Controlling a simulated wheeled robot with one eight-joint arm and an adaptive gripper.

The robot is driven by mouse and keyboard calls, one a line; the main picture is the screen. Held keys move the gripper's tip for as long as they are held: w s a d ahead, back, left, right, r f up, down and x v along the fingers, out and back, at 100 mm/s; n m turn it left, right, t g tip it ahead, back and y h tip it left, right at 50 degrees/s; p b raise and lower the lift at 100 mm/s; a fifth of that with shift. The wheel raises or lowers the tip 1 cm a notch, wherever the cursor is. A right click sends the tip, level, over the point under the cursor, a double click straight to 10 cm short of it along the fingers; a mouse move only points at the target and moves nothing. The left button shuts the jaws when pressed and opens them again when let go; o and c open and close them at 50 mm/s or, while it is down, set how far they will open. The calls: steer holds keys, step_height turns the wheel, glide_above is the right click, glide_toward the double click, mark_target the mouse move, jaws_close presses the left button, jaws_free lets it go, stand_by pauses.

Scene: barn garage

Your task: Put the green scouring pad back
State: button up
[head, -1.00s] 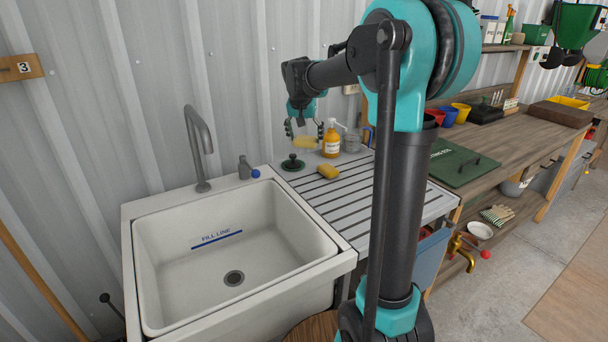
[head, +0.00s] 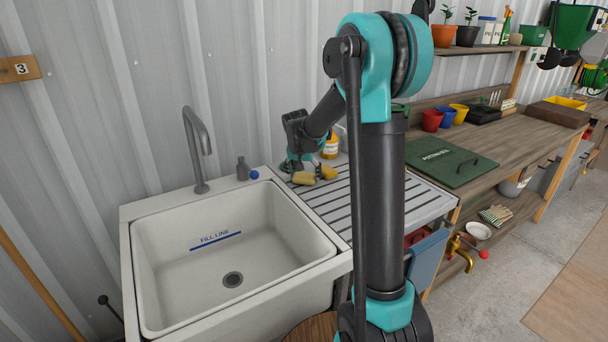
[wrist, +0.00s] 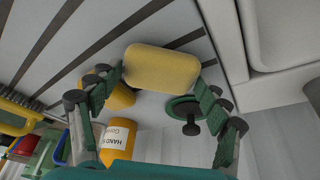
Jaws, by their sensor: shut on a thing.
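My gripper (wrist: 162,76) is shut on a yellow sponge-like block (wrist: 160,66), held between the two green-padded fingers. In the head view the held block (head: 304,178) is low over the drainboard (head: 370,205), near the sink's back right corner; I cannot tell whether it touches. A second yellow block (head: 328,173) lies on the drainboard just right of it, and shows partly behind the left finger in the wrist view (wrist: 120,97). No separate green scouring pad is visible; I cannot see whether either block has a green side.
A round dark green plug with a black knob (wrist: 186,112) lies beside the right finger. An orange hand soap bottle (head: 330,149) stands behind the blocks. The sink (head: 190,280) is empty, with a faucet (head: 196,150) at its back. The front drainboard is clear.

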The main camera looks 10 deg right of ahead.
steer(key=o, duration=1.1)
steer(key=shift+f, duration=0.1)
steer(key=v, duration=1.2)
